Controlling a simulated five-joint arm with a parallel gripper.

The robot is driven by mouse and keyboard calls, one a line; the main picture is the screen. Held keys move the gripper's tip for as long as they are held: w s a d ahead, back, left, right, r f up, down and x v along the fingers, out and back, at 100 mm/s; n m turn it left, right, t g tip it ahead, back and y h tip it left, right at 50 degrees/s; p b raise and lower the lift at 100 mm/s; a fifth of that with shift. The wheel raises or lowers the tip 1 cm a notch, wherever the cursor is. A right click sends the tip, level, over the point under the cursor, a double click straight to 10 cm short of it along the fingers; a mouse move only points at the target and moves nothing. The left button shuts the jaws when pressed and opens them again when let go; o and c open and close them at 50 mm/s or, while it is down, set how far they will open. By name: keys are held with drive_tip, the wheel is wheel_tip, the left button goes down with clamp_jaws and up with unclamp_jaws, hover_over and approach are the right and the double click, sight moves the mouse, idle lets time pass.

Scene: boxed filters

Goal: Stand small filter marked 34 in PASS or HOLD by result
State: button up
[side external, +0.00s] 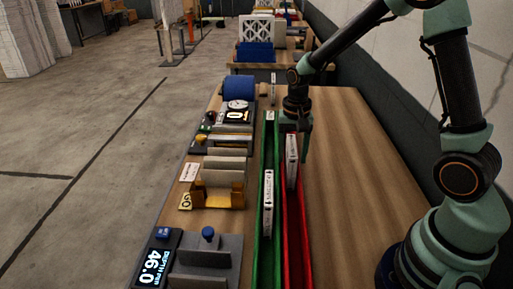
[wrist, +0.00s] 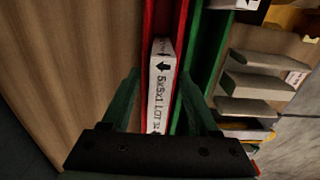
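A white boxed filter (side external: 292,158) stands on edge in the red channel (side external: 298,235). In the wrist view this filter (wrist: 160,85) shows a black arrow and print reading "5x5x1 LOT"; the lot number is partly cut off, so I cannot tell if it is 34. My gripper (wrist: 158,75) is open, its green fingers on either side of the filter with gaps visible. In the side view my gripper (side external: 303,145) is low at this filter. Another white filter (side external: 268,205) stands in the green channel (side external: 262,260). No PASS or HOLD wording is readable.
The wooden table (side external: 350,150) is clear on the right.

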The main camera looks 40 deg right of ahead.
wheel_tip(320, 180, up, 12)
drive_tip(key=s+a+r+n+t, duration=0.2)
drive_tip(key=s+n, duration=0.2)
drive_tip(key=s, duration=0.1)
drive_tip(key=s+a+r+n+t, duration=0.2)
drive_tip(key=s+r+n+t, duration=0.1)
drive_tip(key=s+n, duration=0.2)
drive_tip(key=shift+s+t, duration=0.3)
drive_tip(key=shift+s, duration=0.2)
drive_tip(key=shift+r, duration=0.15)
idle(1.2)
